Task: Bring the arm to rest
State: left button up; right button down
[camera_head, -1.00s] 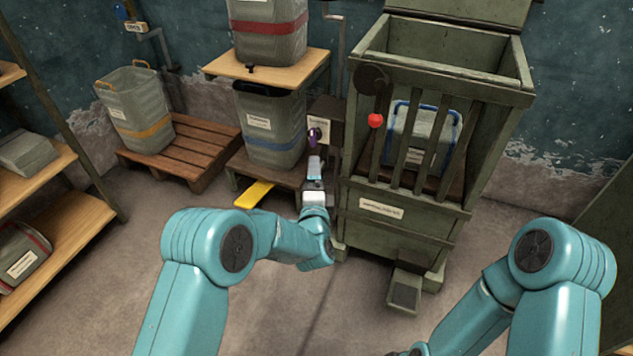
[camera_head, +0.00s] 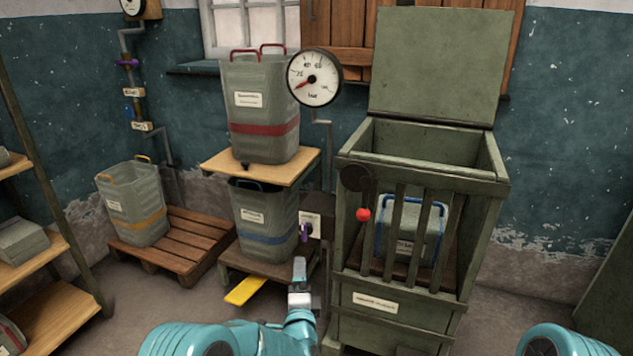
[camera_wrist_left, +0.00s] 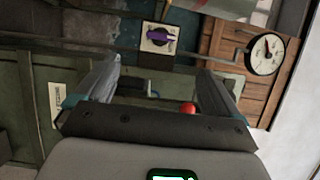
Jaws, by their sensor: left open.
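My left arm comes in at the bottom of the head view, and my left gripper (camera_head: 299,272) points up in front of the blue-banded bin (camera_head: 266,222). In the left wrist view the two fingers of my left gripper (camera_wrist_left: 157,90) stand wide apart with nothing between them. The purple knob (camera_head: 304,233) is just beyond the gripper; it also shows in the left wrist view (camera_wrist_left: 158,37). Only a rounded teal part of my right arm shows at the bottom right; its gripper is out of view.
A green slatted machine (camera_head: 398,309) with raised lid (camera_head: 436,65) stands right of the gripper, with a red ball knob (camera_head: 363,214) on its front. A yellow pedal (camera_head: 245,290) juts out at left. A pallet (camera_head: 187,245) and wooden shelves (camera_head: 55,308) stand farther left. A gauge (camera_head: 314,77) hangs above.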

pick_arm(q)
jog(key=s+a+f+n+g+y, duration=0.15)
jog(key=a+f, duration=0.25)
jog(key=a, duration=0.5)
jog(key=s+a+f+n+g+h, duration=0.2)
jog(key=s+a+f+g, duration=0.2)
jog(key=s+f, duration=0.5)
jog(key=s+d+f+n+g+h, duration=0.2)
jog(key=s+f+n+g, duration=0.25)
jog(key=s, duration=0.65)
jog(key=s+d+f+n+g+h, duration=0.2)
jog(key=s+f+n+g, duration=0.25)
jog(key=s, duration=0.65)
jog(key=s+d+n+g, duration=0.2)
jog(key=s+n+g, duration=0.1)
jog(key=s+n, duration=0.45)
notch_tip(320, 180, up, 23)
jog(key=p, duration=2.3)
jog(key=shift+s+d+f+m+h, duration=0.15)
jog(key=shift+s+m+h, duration=0.05)
jog(key=shift+m+h, duration=0.15)
